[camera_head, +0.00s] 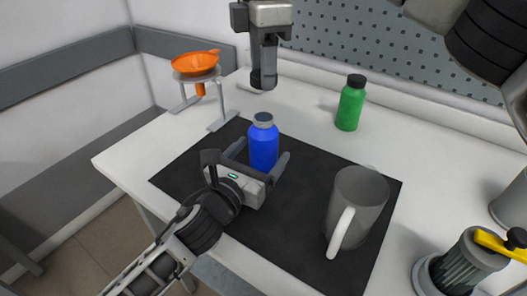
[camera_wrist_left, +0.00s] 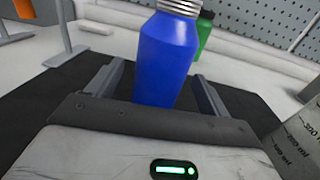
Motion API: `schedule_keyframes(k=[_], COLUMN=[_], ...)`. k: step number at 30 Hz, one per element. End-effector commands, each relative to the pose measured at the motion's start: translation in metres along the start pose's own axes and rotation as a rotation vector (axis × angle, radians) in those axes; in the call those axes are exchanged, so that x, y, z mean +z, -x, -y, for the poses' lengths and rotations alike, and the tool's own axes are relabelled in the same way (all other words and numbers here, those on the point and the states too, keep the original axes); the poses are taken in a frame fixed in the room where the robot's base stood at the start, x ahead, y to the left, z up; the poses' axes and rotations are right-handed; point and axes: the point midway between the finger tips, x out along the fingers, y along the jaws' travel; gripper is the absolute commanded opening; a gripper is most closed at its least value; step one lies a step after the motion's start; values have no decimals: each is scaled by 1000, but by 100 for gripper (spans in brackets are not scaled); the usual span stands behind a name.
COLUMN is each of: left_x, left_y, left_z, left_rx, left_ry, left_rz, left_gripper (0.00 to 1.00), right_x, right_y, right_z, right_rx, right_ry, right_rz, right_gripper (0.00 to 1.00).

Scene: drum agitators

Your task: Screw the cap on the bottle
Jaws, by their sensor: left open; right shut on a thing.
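The blue bottle (camera_head: 263,146) stands upright on the black mat, its silver threaded neck (camera_head: 263,118) uncovered. It also shows in the left wrist view (camera_wrist_left: 165,60). My left gripper (camera_head: 261,157) is open, with one finger on each side of the bottle; a gap shows beside it in the left wrist view. My right gripper (camera_head: 264,75) hangs down above and behind the bottle. It is shut on a small dark thing, which looks like the cap (camera_head: 263,83), mostly hidden by the fingers and clear of the bottle neck.
A grey measuring jug (camera_head: 360,200) stands on the black mat (camera_head: 300,240) to the right. A green bottle (camera_head: 350,107) with a black lid stands behind. An orange funnel (camera_head: 195,65) sits in a stand at the back left. A ribbed container with a yellow handle (camera_head: 500,245) is at the right.

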Motion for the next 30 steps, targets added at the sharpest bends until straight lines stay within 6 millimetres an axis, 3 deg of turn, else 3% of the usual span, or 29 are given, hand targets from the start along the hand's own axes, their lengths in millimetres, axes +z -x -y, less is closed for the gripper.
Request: schedule_keyframes(k=[3,9,20,23,27,28,30], left_x=[1,0,0,0,0,0,0], left_y=[-21,-39,-43,-43,-43,-43,-43], left_z=[0,0,0,0,0,0,0], left_rx=[0,0,-1,-1,-1,-1,-1], left_ry=[1,2,1,1,1,1,1], left_rz=[2,0,1,0,0,0,0], left_gripper=[80,80,80,57,18,13,13], right_x=[0,0,0,0,0,0,0], right_y=[0,0,0,0,0,0,-1], right_z=[0,0,0,0,0,0,0], right_rx=[0,0,0,0,0,0,0], right_ry=[0,0,0,0,0,0,0], right_rz=[0,0,0,0,0,0,0], right_gripper=[20,20,20,20,20,20,20])
